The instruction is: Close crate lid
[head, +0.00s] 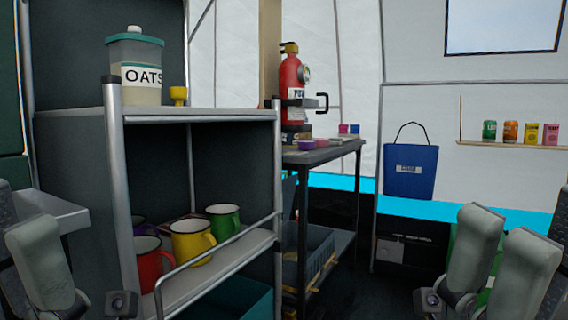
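No crate lid can be made out clearly. A blue-grey crate (318,243) sits on the lower shelf of the dark table, partly hidden by the shelf unit; its top looks open. A teal bin (232,303) is at the bottom of the shelf unit, cut off by the frame. A dark box (412,252) stands on the floor by the tent wall. My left gripper (22,235) is at the left edge, partly cut off, its fingers apart and empty. My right gripper (502,225) is at the lower right, fingers apart and empty, in front of a green object.
A grey shelf unit (205,113) holds an oats jar (140,78) and several mugs (192,241), with a front rail. Dark floor shows between table and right gripper.

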